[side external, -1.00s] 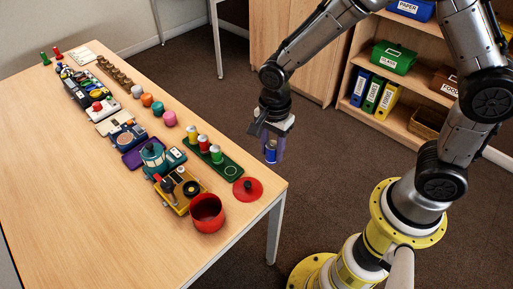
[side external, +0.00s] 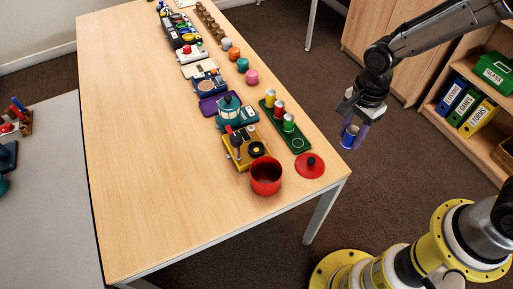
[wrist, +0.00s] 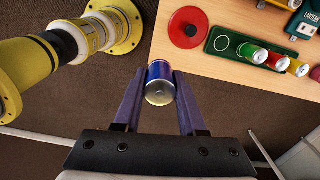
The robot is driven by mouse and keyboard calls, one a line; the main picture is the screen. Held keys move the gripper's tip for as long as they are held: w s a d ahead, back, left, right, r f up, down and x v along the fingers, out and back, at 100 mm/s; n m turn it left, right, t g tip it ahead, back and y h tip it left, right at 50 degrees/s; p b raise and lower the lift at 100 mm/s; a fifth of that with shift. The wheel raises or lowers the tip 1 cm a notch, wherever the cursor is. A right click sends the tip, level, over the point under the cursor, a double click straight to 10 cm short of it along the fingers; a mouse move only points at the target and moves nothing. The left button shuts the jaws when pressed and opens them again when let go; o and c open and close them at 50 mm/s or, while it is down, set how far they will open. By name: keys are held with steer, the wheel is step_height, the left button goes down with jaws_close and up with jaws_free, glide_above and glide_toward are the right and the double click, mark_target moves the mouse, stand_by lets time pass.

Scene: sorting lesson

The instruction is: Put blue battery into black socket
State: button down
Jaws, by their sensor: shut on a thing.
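The blue battery (side external: 349,136) is held in my gripper (side external: 354,134), off the table's right edge and above the floor. In the wrist view the battery (wrist: 160,80) sits between the two purple fingers (wrist: 158,92), its silver end facing the camera. A yellow device (side external: 240,150) on the table has a round black part (side external: 257,149) on top; I cannot tell if it is the black socket. The green tray (side external: 285,125) holds yellow, red and green batteries and has one empty white ring.
A red pot (side external: 265,177) and a red lid (side external: 309,166) stand near the table's right corner. A teal device (side external: 232,113) and several other items line the table behind. The table's left half (side external: 150,150) is clear. Shelves (side external: 480,100) stand at right.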

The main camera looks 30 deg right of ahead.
stand_by(0.3)
steer(key=shift+s, duration=0.1)
steer(key=w+a+r+m, duration=0.1)
steer(key=w+a+r, duration=0.1)
steer(key=w+a, duration=0.9)
steer(key=shift+n, duration=0.5)
steer(key=shift+w+a+f, duration=0.75)
steer(key=shift+a+f, duration=0.3)
steer(key=shift+f, duration=0.85)
steer(key=shift+w+a+f, duration=0.75)
steer(key=shift+a+f, duration=0.25)
steer(key=shift+f, duration=0.9)
steer(key=shift+w+a+f, duration=0.75)
steer(key=shift+a+f, duration=0.3)
steer(key=shift+f, duration=0.85)
steer(key=shift+f, duration=0.6)
steer(key=c, duration=0.8)
jaws_free()
